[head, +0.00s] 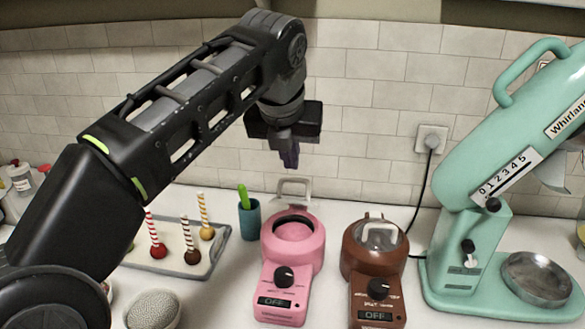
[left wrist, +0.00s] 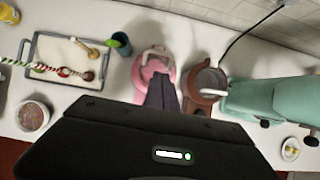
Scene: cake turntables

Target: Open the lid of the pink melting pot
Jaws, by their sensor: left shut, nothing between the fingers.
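In the left wrist view, the pink pot (left wrist: 147,80) shows partly behind the fingers. My left gripper (head: 290,162) is shut and empty, pointing down above the raised lid, apart from it in the head view. Its closed fingers also show in the left wrist view (left wrist: 163,88). My right gripper is in neither view.
A brown melting pot (head: 374,264) with its lid down stands right of the pink one. A teal mixer (head: 470,225) is farther right. A teal cup (head: 250,219) and a tray of cake pops (head: 218,262) stand left. The tiled wall is behind.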

